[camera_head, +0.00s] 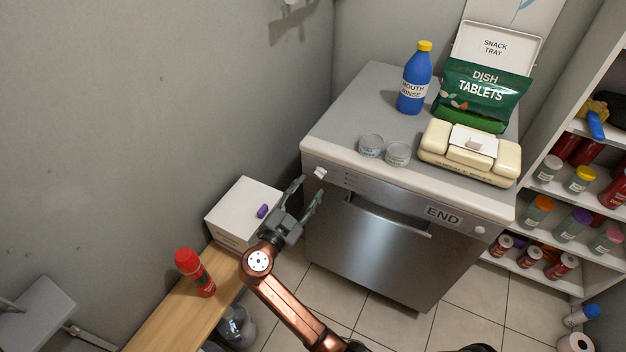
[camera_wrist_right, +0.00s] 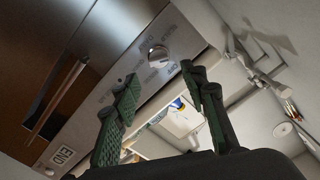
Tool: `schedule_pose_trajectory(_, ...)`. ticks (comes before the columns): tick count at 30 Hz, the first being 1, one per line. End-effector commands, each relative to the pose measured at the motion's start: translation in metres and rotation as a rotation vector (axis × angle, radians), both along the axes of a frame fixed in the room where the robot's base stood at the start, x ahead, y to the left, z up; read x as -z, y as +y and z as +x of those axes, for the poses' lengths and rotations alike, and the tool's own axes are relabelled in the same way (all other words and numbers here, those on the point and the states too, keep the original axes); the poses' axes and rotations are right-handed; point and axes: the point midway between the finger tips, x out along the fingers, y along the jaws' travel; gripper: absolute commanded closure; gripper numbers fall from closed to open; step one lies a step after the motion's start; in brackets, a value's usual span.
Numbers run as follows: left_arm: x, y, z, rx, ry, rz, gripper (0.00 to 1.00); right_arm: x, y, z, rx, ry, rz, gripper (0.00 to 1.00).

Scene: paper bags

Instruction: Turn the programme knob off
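The programme knob (camera_head: 320,172) is a small white dial at the left end of the dishwasher's (camera_head: 375,250) front control panel. It also shows in the right wrist view as a round knob (camera_wrist_right: 158,55) with printed labels around it, too small to read surely. My right gripper (camera_head: 308,189) is open and empty, with its fingers pointing up toward the knob. In the right wrist view the knob lies beyond the gap between the two fingers (camera_wrist_right: 160,95), and they look apart from it. My left gripper is not in view.
A white box (camera_head: 238,216) with a purple item stands just left of my right gripper, on a wooden bench (camera_head: 180,315) with a red bottle (camera_head: 195,272). Glass jars (camera_head: 371,145) and a blue bottle (camera_head: 415,80) stand on the dishwasher top. Shelves (camera_head: 545,185) stand at right.

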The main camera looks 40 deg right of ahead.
Motion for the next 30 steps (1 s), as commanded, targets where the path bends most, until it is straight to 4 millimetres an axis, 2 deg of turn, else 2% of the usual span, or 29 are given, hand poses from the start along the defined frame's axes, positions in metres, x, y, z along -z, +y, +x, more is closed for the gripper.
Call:
schedule_pose_trajectory(3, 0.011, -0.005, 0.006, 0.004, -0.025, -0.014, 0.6, 0.002, -0.019, 0.008, 0.001, 0.004, -0.002, 0.6)
schedule_pose_trajectory(9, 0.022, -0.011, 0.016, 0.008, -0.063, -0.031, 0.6, 0.003, -0.041, 0.018, 0.0, 0.005, -0.001, 0.6)
schedule_pose_trajectory(21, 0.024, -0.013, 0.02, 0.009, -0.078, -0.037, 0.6, 0.001, -0.049, 0.02, -0.002, 0.005, -0.001, 0.61)
schedule_pose_trajectory(30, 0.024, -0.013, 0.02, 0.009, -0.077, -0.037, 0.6, 0.002, -0.048, 0.02, -0.002, 0.006, -0.001, 0.81)
